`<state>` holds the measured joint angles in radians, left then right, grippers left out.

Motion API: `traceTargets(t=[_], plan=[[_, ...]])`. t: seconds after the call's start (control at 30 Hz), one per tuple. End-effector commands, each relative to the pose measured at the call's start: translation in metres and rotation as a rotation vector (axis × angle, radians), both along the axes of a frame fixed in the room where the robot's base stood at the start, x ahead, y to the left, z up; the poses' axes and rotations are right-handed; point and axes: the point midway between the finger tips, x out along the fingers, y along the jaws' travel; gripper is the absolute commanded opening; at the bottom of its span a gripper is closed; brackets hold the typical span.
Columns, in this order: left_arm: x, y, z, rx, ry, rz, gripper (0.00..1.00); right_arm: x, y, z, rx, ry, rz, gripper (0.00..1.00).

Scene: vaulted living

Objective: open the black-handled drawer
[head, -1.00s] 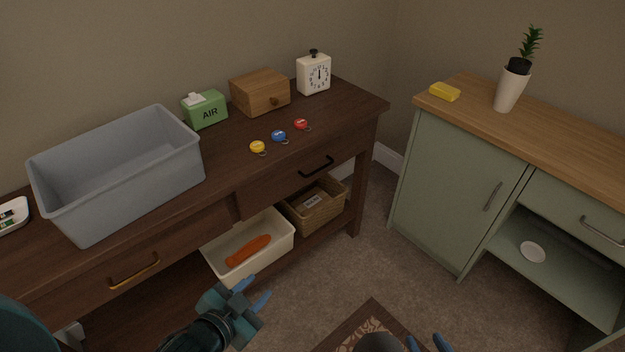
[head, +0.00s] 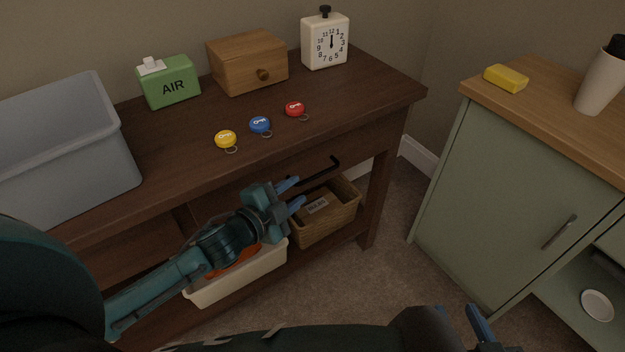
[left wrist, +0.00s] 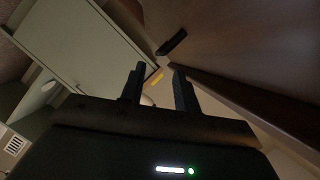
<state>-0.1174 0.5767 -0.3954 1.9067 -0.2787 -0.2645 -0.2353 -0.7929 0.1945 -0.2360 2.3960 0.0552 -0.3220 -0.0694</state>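The black handle (head: 322,172) is on the front of the right-hand drawer (head: 362,146) of the dark wooden desk; the drawer looks closed. My left gripper (head: 295,194) is open, with its blue fingertips close to the left end of the handle. I cannot tell from the head view whether they touch it. In the left wrist view the handle (left wrist: 172,42) shows just ahead of the open fingers (left wrist: 159,73), apart from them. My right gripper (head: 462,316) is open and empty at the bottom of the head view, away from the desk.
On the desk top are a grey bin (head: 70,150), a green AIR box (head: 168,82), a wooden box (head: 248,62), a clock (head: 325,42) and three key tags. A wicker basket (head: 322,222) sits below the drawer. A green cabinet (head: 500,190) stands right, across a carpet gap.

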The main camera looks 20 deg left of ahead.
Motion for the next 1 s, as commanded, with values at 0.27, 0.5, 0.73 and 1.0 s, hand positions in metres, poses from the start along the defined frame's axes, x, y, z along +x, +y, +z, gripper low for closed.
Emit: traceTargets(t=[0.27, 0.5, 0.73, 1.0], plan=[[0.048, -0.016, -0.012, 0.000, 0.000, 0.001, 0.32, 0.002, 0.004, -0.011, -0.019, 0.001, 0.016, 0.36], [0.064, -0.022, -0.016, 0.000, 0.002, 0.001, 0.32, 0.002, 0.005, -0.016, -0.030, 0.008, 0.022, 0.36], [0.065, -0.022, -0.016, -0.001, 0.003, 0.000, 0.32, 0.003, 0.005, -0.016, -0.031, 0.008, 0.024, 0.36], [0.065, -0.022, -0.016, -0.001, 0.002, 0.001, 0.14, 0.003, 0.005, -0.015, -0.032, 0.006, 0.024, 0.36]])
